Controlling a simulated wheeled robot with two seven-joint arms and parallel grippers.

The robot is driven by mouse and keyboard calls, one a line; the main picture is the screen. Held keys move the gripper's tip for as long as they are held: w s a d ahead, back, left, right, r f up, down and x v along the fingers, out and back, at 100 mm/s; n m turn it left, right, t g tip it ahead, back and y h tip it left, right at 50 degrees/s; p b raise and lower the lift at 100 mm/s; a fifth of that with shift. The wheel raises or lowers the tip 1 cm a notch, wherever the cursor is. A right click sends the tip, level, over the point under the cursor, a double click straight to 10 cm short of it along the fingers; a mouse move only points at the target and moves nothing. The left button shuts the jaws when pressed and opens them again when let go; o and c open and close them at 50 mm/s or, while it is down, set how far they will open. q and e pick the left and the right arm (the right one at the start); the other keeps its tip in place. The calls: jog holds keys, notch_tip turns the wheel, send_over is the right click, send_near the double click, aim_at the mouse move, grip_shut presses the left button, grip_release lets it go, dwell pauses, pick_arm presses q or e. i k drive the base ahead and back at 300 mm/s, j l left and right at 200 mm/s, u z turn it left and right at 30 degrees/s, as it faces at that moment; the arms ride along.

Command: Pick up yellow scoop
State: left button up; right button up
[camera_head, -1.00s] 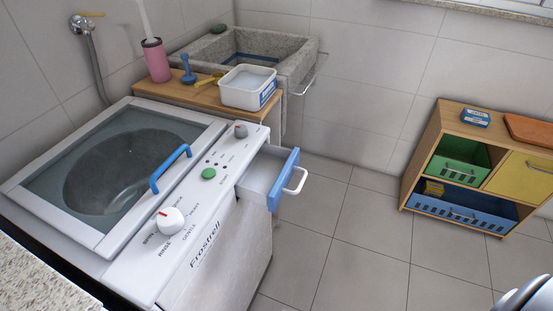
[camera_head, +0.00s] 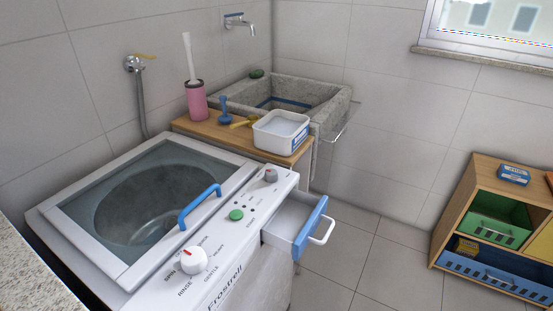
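The yellow scoop (camera_head: 243,122) lies on the wooden shelf (camera_head: 190,127) behind the washing machine. It is between a blue plunger-like tool (camera_head: 225,110) on its left and a white tub (camera_head: 281,134) on its right. The tub's side partly hides the scoop's right end. Neither of my grippers shows in the head view, so I cannot see whether they are open or shut.
The washing machine (camera_head: 118,281) stands in front of the shelf, its blue-fronted drawer (camera_head: 311,229) pulled out. A pink brush holder (camera_head: 196,101) stands at the shelf's left. A stone sink (camera_head: 340,98) is behind. A wooden cabinet (camera_head: 480,166) is right; floor between is clear.

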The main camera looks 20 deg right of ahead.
aim_at(251, 120)
jog(key=i+l+u, duration=0.2)
jog(key=l+u, duration=0.25)
jog(key=l, duration=0.3)
jog(key=i+l+u, duration=0.15)
jog(key=l+u, duration=0.35)
jog(key=l, duration=0.25)
jog(key=l+u, duration=0.45)
jog(key=l, duration=0.35)
jog(key=k, duration=0.05)
